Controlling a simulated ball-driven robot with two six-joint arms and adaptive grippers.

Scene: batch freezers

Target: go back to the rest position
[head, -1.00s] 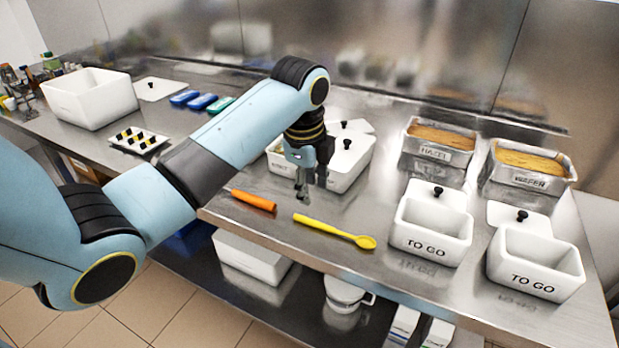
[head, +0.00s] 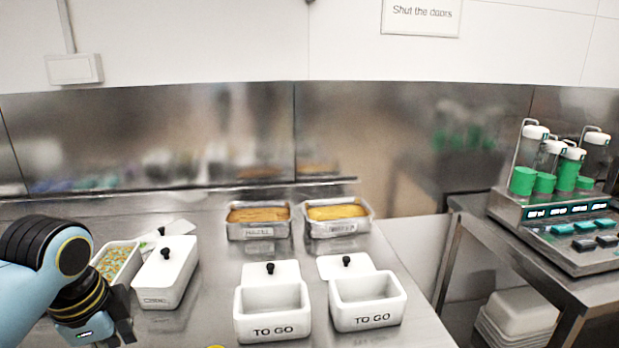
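My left gripper (head: 113,340) is at the lower left of the head view, low over the steel counter (head: 205,335). Its fingers run out at the bottom edge, so their opening is hidden. It is in front of a white tub (head: 118,262) with colourful contents and a white lidded tub (head: 166,272). My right gripper is not in view.
Two white TO GO tubs (head: 272,310) (head: 367,301) stand open on the counter, lids behind them. Two metal pans, hazel (head: 258,231) and wafer (head: 337,228), stand further back. A machine with green-bottomed cylinders (head: 560,215) stands at the right, beyond a gap.

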